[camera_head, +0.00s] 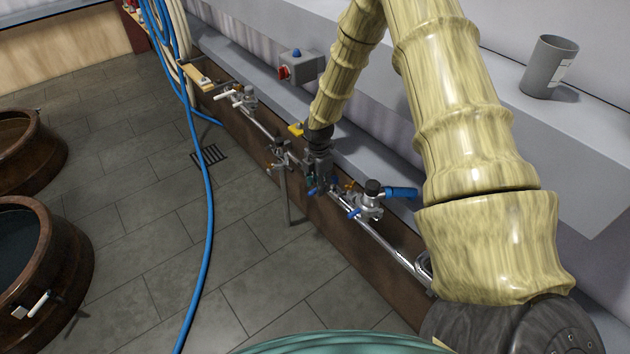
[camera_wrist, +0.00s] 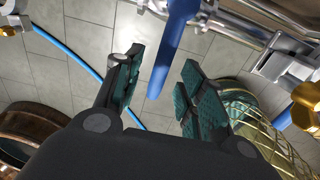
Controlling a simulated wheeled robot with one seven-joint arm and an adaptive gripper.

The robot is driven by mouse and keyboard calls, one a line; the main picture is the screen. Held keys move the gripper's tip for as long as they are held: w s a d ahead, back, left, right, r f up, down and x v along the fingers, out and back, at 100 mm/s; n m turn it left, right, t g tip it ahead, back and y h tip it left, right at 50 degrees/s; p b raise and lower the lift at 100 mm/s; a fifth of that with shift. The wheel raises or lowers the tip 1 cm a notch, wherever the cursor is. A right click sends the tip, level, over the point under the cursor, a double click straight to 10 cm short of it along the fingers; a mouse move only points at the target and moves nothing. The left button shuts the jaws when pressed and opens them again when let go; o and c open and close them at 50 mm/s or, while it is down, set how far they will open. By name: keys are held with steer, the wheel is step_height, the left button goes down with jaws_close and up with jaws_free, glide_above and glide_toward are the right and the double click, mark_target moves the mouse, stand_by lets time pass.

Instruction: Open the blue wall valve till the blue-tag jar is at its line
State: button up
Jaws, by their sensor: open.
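My gripper (camera_head: 318,184) is just left of this valve, pointing down at the pipe. In the wrist view my gripper (camera_wrist: 160,88) is open, its fingers on either side of a blue lever (camera_wrist: 170,50); I cannot tell whether they touch it. Two brown jars, one farther (camera_head: 50,150) and one nearer (camera_head: 75,262), stand at the left, cut by the picture edge. No blue tag or level line can be made out.
A blue hose (camera_head: 207,215) hangs at the back and runs across the tiled floor. Other taps (camera_head: 245,97) sit along the pipe. A grey box with a red knob (camera_head: 298,67) is on the wall ledge. A grey cup (camera_head: 549,66) stands upper right.

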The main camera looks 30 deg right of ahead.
steer(key=shift+a+f+b, duration=0.15)
steer(key=shift+f+b, duration=0.4)
steer(key=shift+f, duration=0.85)
